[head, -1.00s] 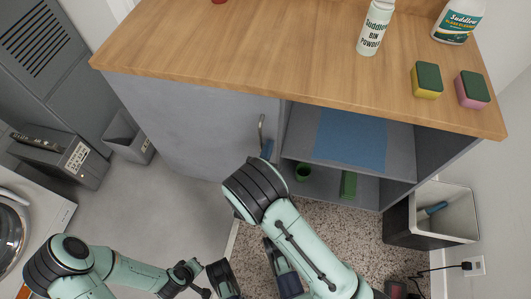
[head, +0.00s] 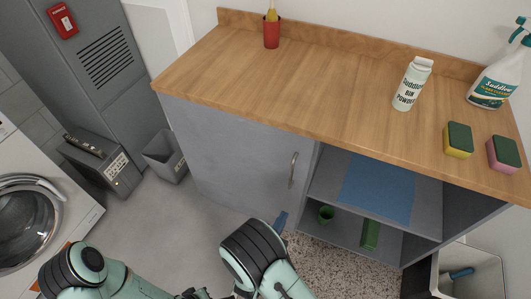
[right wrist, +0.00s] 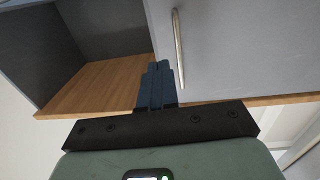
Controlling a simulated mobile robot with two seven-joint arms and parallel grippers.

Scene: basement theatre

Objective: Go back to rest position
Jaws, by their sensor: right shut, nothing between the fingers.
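The handle also shows in the head view (head: 293,170).
The wooden countertop (head: 300,95) holds a red cup (head: 271,33), bin powder (head: 412,84), a spray bottle (head: 496,75) and two sponges. Open shelves hold a blue cloth (head: 378,190) and green items. A bin (head: 470,272) stands right, a washer (head: 28,225) left.

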